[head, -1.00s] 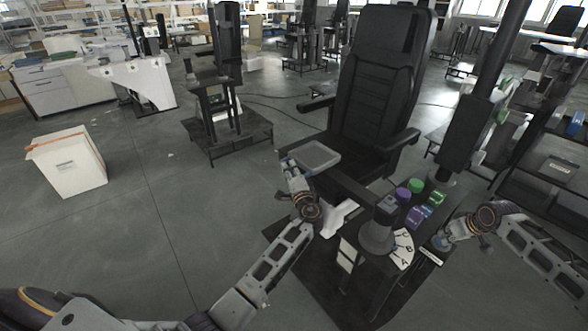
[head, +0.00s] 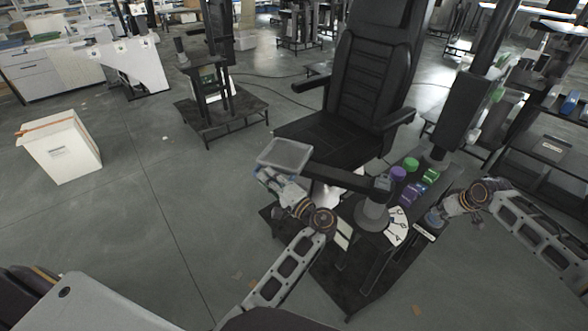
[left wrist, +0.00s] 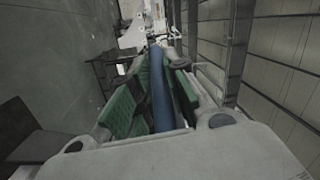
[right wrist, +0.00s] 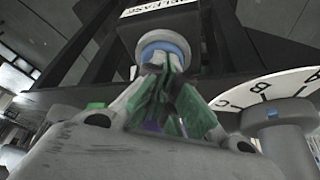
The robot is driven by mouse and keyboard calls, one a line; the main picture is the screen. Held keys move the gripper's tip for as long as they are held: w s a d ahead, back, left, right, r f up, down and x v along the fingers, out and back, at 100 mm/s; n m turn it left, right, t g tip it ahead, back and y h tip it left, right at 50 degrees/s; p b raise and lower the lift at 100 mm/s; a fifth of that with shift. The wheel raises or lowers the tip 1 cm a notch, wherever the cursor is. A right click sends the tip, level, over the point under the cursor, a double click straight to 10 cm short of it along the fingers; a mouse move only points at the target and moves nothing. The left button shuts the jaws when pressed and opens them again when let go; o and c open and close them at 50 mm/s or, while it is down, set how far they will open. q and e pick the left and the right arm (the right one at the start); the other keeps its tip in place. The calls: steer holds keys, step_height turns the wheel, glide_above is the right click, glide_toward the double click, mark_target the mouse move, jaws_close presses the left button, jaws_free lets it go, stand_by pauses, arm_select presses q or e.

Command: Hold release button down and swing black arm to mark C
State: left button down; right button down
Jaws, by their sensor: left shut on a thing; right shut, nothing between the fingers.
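The black arm (head: 345,178) runs left from a grey round post (head: 371,216) and bears a grey tray (head: 284,154) at its outer end. My left gripper (head: 263,172) is at the tray end, shut on a blue rod-shaped handle (left wrist: 161,95) between its green pads. The white dial (head: 398,228) with letters A, B and C lies at the post's foot; it also shows in the right wrist view (right wrist: 275,92). My right gripper (right wrist: 165,68) is shut and empty, its fingertips against the blue-rimmed release button (right wrist: 163,44) below a RELEASE label. I cannot tell how far the button is pressed.
A black chair (head: 366,85) stands behind the arm. Purple, green and blue controls (head: 411,180) sit right of the post. A dark column (head: 460,115) rises behind them. A white box (head: 60,148) stands on the floor at left, with open floor between it and the stand.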

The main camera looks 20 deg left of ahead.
arm_select(q)
steer(key=shift+s+d+n+g+y, duration=0.3)
steer(key=shift+s+g, duration=0.1)
steer(key=shift+s, duration=0.35)
